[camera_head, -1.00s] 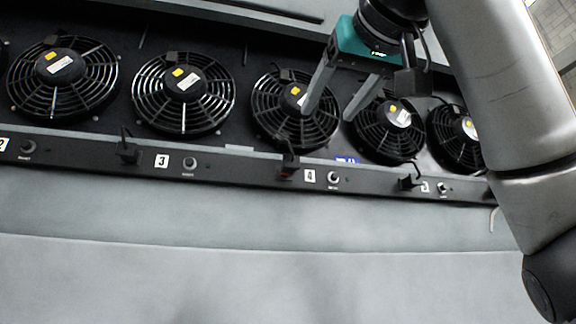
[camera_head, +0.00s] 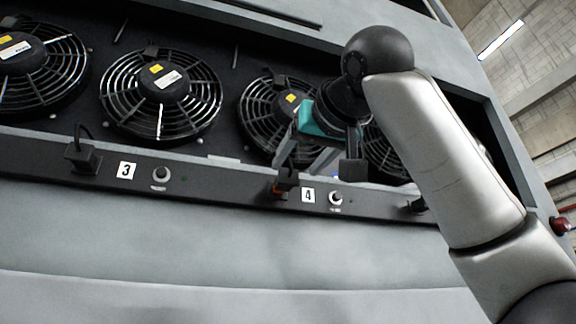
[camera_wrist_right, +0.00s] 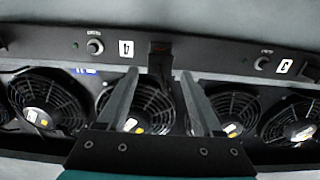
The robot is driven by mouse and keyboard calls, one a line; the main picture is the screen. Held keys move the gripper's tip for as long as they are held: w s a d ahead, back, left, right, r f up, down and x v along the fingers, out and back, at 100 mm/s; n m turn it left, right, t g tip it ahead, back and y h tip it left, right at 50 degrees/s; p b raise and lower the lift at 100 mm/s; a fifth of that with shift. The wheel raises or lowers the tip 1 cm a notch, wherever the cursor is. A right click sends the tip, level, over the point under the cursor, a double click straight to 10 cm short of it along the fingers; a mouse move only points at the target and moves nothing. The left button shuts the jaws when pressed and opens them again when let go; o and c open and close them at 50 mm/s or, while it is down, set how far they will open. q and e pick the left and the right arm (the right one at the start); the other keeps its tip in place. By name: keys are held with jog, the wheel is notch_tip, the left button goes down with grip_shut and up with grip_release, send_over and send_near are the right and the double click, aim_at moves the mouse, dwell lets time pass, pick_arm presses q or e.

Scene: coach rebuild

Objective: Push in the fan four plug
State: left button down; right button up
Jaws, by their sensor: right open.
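The fan four plug (camera_head: 288,181) is a small black plug on the dark rail (camera_head: 230,187), just left of the white "4" label (camera_head: 308,195). An orange-red patch shows at its base, unlike the plug by label 3. In the right wrist view the plug (camera_wrist_right: 160,62) is upside down and centred beyond the fingertips, with its cable running down between the fingers. My right gripper (camera_head: 299,165) is open and empty, its two grey fingers just above the plug and apart from it. In the wrist view the open gripper (camera_wrist_right: 160,74) straddles the plug's line. My left gripper is out of view.
Round caged fans (camera_head: 162,95) fill the recess behind the rail. Another black plug (camera_head: 83,155) sits left of label "3" (camera_head: 126,170). A round knob (camera_head: 336,197) sits right of label 4. The smooth grey panel (camera_head: 200,250) below is clear.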

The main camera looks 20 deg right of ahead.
aim_at(290, 174)
jog(key=w+p, duration=0.1)
jog(key=w, duration=0.3)
jog(key=shift+w+r+p, duration=0.1)
jog(key=shift+w+p, duration=0.15)
jog(key=shift+p, duration=0.1)
jog(key=shift+w+a, duration=0.1)
jog(key=shift+w, duration=0.5)
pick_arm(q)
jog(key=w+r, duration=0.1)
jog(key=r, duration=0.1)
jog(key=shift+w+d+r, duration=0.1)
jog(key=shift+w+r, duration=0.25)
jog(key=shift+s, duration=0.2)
pick_arm(e)
jog(key=shift+c, duration=0.3)
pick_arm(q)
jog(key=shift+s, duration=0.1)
pick_arm(e)
grip_shut()
